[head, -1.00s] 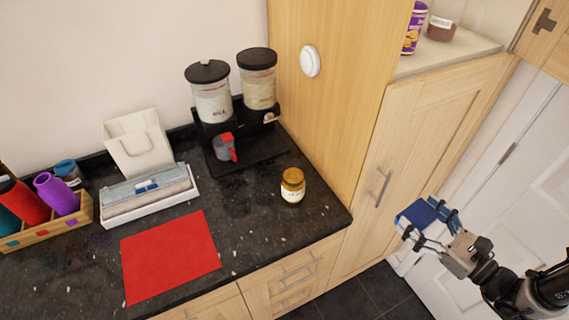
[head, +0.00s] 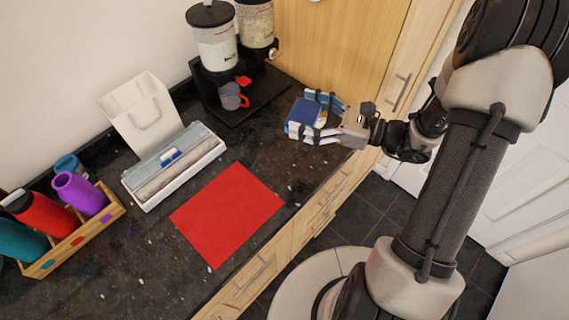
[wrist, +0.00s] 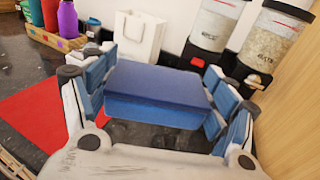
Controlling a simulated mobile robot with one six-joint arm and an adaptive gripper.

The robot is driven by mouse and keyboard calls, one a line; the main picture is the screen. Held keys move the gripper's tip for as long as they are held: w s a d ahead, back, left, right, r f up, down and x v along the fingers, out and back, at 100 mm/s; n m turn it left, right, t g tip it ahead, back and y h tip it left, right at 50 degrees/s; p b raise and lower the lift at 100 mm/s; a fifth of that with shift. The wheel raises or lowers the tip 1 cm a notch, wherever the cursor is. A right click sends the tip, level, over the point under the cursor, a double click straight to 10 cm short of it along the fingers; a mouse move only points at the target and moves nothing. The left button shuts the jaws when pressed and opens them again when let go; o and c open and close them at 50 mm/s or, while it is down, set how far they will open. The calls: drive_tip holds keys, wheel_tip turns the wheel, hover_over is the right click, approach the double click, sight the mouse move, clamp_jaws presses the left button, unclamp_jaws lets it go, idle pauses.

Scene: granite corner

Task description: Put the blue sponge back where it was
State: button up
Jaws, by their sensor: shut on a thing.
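The blue sponge (head: 301,117) is a dark blue block with a lighter lower side. My gripper (head: 318,116) is shut on it and holds it over the right part of the dark counter, by the wooden cabinet side. In the wrist view the sponge (wrist: 158,95) spans the space between my gripper's two blue-padded fingers (wrist: 155,103). A red mat (head: 228,214) lies flat and bare on the counter, to the left of and below the gripper in the head view. The mat also shows at the left of the wrist view (wrist: 40,112).
A dispenser stand with two canisters (head: 213,38) and a grey-red mug (head: 232,97) stands behind the sponge. A white tray with boxes (head: 174,165), a white paper bag (head: 140,112) and a wooden crate of bottles (head: 75,240) are left.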

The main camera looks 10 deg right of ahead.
sight(302, 165)
drive_tip(key=f+b, duration=0.2)
drive_tip(key=f, duration=0.7)
drive_tip(key=f+b, duration=0.3)
drive_tip(key=f, duration=0.6)
drive_tip(key=shift+d+f+b, duration=0.2)
drive_tip(key=shift+f+b, duration=0.1)
drive_tip(key=shift+f, duration=0.1)
drive_tip(key=shift+f, duration=0.1)
drive_tip(key=shift+f, duration=0.15)
drive_tip(key=o, duration=0.9)
